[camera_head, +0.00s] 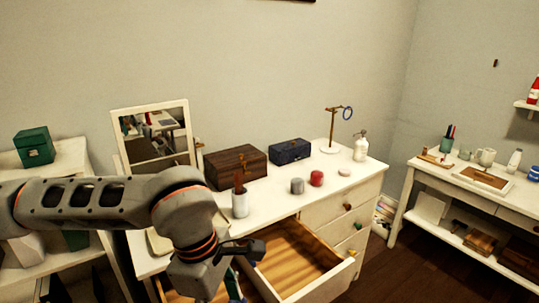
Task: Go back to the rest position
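My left arm comes in from the left across the front of the white dresser (365,187). My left gripper (250,250) is at the left side of an open drawer (300,262), above its left edge as seen here. Its dark fingers are small and partly hidden by the wrist, so I cannot tell whether it is open or shut. A blue-green thing shows just below it, too covered to name. My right gripper is not in view.
On the dresser stand a mirror (152,137), a brown wooden box (236,166), a dark blue box (290,151), a white cup (239,203), small jars and a pump bottle (361,146). A white side table (460,183) stands right. Dark floor (400,270) is clear between.

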